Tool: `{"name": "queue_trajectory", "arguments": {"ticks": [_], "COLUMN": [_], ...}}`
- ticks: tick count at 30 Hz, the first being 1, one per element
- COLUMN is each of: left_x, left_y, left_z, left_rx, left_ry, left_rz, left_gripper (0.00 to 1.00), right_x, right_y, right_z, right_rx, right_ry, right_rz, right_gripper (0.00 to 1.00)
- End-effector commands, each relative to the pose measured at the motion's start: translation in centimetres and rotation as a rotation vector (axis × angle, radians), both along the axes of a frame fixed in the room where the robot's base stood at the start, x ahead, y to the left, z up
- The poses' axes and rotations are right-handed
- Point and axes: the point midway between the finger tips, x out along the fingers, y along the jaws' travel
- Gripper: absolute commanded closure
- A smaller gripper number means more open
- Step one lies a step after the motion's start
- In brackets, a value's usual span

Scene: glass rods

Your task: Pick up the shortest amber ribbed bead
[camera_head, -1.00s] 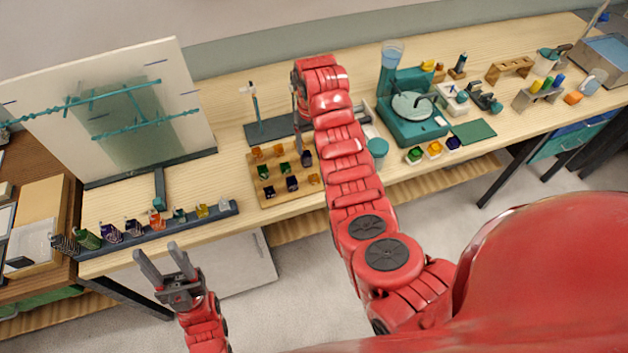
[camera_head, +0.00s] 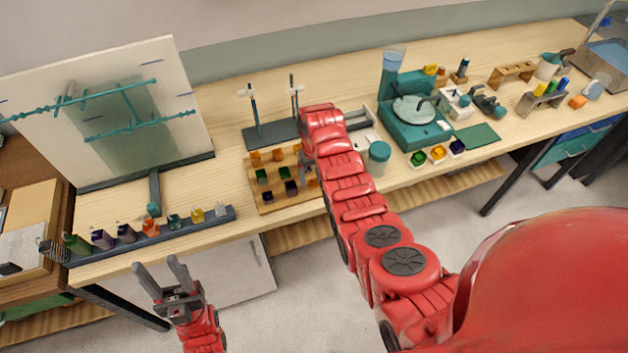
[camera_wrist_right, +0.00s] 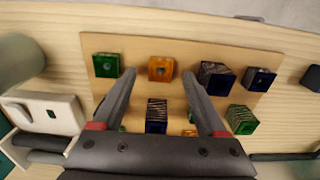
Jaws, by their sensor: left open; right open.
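The bead board (camera_head: 250,196) stands on the bench and holds amber, green and dark blue beads in rows. In the head view, amber beads (camera_head: 278,154) show along its back row. In the right wrist view, one amber bead (camera_wrist_right: 162,68) appears between the fingertips of my right gripper (camera_wrist_right: 159,75), which is open. I cannot tell whether the fingers touch it, or its ribbing and length. Another amber piece (camera_wrist_right: 190,132) is mostly hidden behind the gripper. My right gripper also covers the board's right side in the head view. My left gripper (camera_head: 156,263) is open and empty, in front of the bench.
Around the amber bead are a green bead (camera_wrist_right: 107,64), a dark ribbed bead (camera_wrist_right: 214,77) and a dark blue bead (camera_wrist_right: 258,79). A stand with two posts (camera_head: 272,134) is behind the board. A teal machine (camera_head: 408,112) stands right. A rail of bottles (camera_head: 185,226) lies left.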

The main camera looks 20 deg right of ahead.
Motion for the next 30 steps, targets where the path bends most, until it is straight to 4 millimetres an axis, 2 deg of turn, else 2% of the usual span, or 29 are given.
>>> {"name": "queue_trajectory", "arguments": {"ticks": [7,17,27,29,30], "left_x": [0.0,0.0,0.0,0.0,0.0], "left_y": [0.0,0.0,0.0,0.0,0.0], "left_z": [0.7,0.7,0.7,0.7,0.7], "left_rx": [0.0,0.0,0.0,0.0,0.0], "left_ry": [0.001,0.001,0.001,0.0,0.001], "left_rz": [0.0,0.0,0.0,0.0,0.0], "left_gripper": [0.5,0.5,0.5,0.5,0.5], "right_x": [0.0,0.0,0.0,0.0,0.0], "right_y": [0.0,0.0,0.0,0.0,0.0], "right_z": [-1.7,-2.0,-2.0,-2.0,-2.0], "right_rx": [0.0,0.0,0.0,0.0,0.0], "right_ry": [0.0,-0.002,-0.002,-0.002,-0.002], "right_rz": [0.001,0.002,0.001,0.001,0.001], "right_gripper": [0.25,0.27,0.88,0.99,1.0]}}
